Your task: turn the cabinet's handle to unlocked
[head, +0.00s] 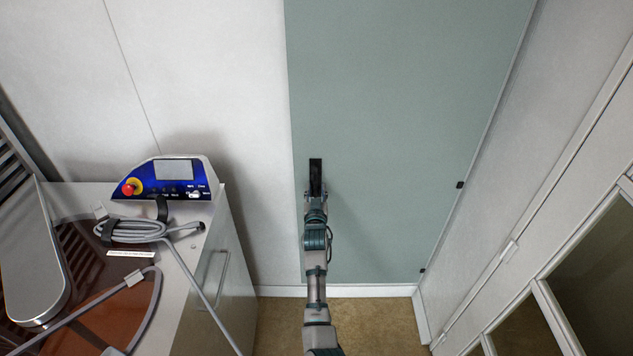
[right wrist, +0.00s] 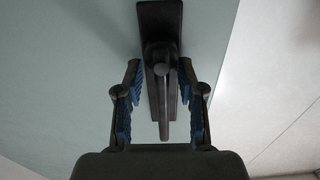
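The cabinet's grey-green door (head: 400,120) fills the middle of the head view. Its black handle (head: 315,170) is a tall narrow piece near the door's left edge. In the right wrist view the handle (right wrist: 165,110) shows as a dark back plate with a round pivot and a lever hanging down in line with it. My right gripper (head: 315,193) is in front of the handle. In the right wrist view its blue-padded fingers (right wrist: 160,75) are spread on either side of the lever, with gaps between pads and lever. My left gripper is not in view.
A white-topped machine (head: 225,290) stands at left, with a blue control panel (head: 172,178) and a coiled grey cable (head: 135,231). A white frame with glass panes (head: 590,270) stands at right. Bare brown floor (head: 385,325) shows below the door.

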